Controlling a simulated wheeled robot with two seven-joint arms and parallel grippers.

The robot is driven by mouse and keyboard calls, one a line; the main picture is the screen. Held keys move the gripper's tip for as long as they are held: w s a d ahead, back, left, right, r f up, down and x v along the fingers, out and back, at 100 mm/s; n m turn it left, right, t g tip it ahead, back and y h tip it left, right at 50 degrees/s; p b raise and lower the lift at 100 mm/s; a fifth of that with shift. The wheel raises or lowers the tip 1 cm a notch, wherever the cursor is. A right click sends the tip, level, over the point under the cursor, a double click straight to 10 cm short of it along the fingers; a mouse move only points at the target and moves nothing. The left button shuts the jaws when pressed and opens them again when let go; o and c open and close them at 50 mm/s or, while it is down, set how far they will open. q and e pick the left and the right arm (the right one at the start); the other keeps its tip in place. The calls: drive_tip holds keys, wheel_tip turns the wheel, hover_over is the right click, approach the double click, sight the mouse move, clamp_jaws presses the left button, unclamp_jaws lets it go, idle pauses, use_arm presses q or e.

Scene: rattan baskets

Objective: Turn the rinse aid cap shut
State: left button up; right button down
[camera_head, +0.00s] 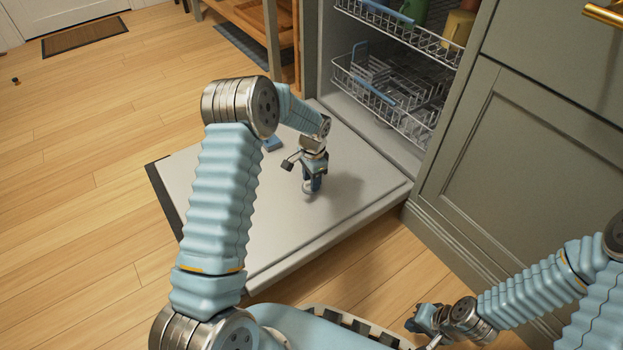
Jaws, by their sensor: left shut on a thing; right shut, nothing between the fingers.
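The dishwasher door (225,205) lies folded down flat, its pale inner face up. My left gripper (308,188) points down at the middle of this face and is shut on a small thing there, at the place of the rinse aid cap. The cap is almost wholly hidden by the fingers, so I cannot tell how far it is turned. A small blue piece (272,144) lies on the door face behind and left of the gripper. My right gripper (414,325) is shut and empty, low over the floor at the bottom right, away from the door.
The open dishwasher holds an upper rack (400,28) with mugs and a lower rack (395,95) above the door's inner end. A grey-green cabinet (540,150) stands right of it. A wooden shelf (255,22) stands behind.

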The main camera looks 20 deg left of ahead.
use_arm(q)
drive_tip(key=shift+n, duration=0.6)
drive_tip(key=o, duration=1)
drive_tip(key=r+p, duration=0.1)
drive_tip(key=r, duration=0.3)
drive_tip(key=r+p, duration=0.1)
drive_tip(key=r, duration=0.8)
drive_tip(key=shift+w+d+r+p, duration=0.1)
drive_tip(key=shift+w+r+p, duration=0.15)
drive_tip(key=shift+r+p, duration=0.15)
